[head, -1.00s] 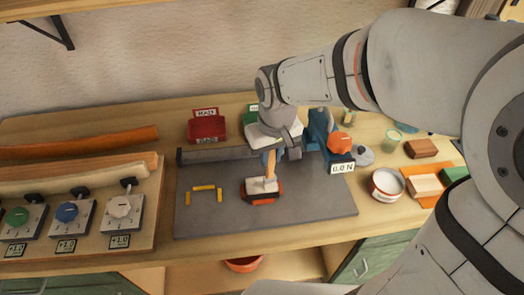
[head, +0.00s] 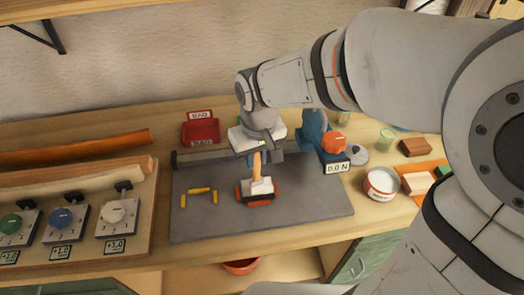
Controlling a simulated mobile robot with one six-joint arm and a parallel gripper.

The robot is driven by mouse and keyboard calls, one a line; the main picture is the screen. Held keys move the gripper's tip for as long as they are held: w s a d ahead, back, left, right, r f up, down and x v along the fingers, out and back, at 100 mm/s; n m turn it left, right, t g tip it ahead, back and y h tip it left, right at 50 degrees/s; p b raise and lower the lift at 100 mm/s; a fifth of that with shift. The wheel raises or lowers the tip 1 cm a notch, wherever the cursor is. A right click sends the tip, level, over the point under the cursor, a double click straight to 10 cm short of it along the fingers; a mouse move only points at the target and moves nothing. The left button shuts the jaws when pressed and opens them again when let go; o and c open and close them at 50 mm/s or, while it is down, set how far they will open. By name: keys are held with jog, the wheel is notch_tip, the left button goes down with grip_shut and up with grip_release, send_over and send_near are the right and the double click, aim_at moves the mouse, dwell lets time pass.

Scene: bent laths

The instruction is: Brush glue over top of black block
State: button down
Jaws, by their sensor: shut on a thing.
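My gripper (head: 258,155) is shut on the upright wooden handle of a brush (head: 256,166). The brush's pale head is down at the top of a dark block (head: 257,200) with orange-red parts at its sides, on the grey mat (head: 310,205). A white patch covers much of the block's top; I cannot tell glue from bristles there. A white pot with a red band (head: 381,186), open and pale inside, stands right of the mat.
A blue device with an orange knob (head: 333,142) and a "0.0 N" readout stands behind the mat. Yellow pieces (head: 199,191) lie left of the block. A red bin (head: 201,132) stands at the back. A board with knobs (head: 62,217) fills the left.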

jog(key=shift+w+d, duration=0.25)
jog(key=shift+d, duration=0.75)
jog(key=shift+w+d, duration=0.2)
jog(key=shift+d, duration=0.8)
jog(key=shift+r+p, duration=2.05)
jog(key=shift+r, duration=1)
